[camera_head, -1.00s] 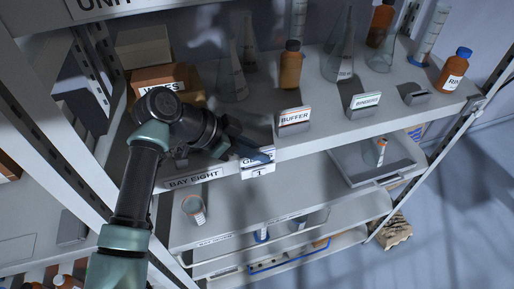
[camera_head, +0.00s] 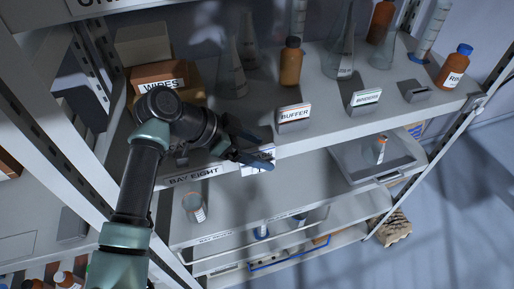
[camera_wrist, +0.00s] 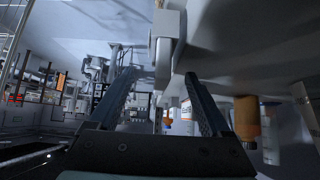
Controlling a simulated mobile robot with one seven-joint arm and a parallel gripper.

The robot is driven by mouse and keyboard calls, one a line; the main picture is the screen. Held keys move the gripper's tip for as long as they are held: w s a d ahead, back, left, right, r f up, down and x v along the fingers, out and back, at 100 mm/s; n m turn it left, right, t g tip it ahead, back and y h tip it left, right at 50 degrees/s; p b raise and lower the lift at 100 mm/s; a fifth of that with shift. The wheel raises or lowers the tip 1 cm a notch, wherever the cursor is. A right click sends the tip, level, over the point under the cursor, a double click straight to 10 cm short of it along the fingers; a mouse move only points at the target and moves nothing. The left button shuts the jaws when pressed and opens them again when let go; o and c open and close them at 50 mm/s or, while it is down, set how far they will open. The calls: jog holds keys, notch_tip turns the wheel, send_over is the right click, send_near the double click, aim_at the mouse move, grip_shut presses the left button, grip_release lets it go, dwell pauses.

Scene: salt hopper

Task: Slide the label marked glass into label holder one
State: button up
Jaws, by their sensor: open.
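My gripper (camera_head: 264,153) is open at the front edge of the upper shelf, left of the BUFFER label. Its fingers cover most of label holder one, whose white number tag (camera_head: 256,171) shows only in part below them. I cannot read the glass label in the head view; a pale strip shows between the fingers, but I cannot tell how it sits in the holder. In the wrist view the two fingers (camera_wrist: 160,76) stand apart, with a pale grey block (camera_wrist: 166,52), seemingly the holder, between and beyond their tips.
The BUFFER label (camera_head: 294,114) and another label (camera_head: 366,98) stand in holders to the right, beside an empty-looking holder (camera_head: 414,91). Flasks and an amber bottle (camera_head: 290,65) stand behind. A WIPES box (camera_head: 160,77) is behind my arm. A tray (camera_head: 350,172) sits lower right.

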jog(key=shift+a+r, duration=0.1)
dwell(0.5)
jog(key=shift+p+v, duration=2.3)
jog(key=shift+v, duration=0.55)
jog(key=shift+a, duration=0.1)
jog(key=shift+a+r, duration=0.15)
jog(key=b, duration=0.4)
send_near(254, 149)
jog(key=w+v, duration=0.1)
jog(key=v, duration=0.2)
jog(key=shift+s, duration=0.45)
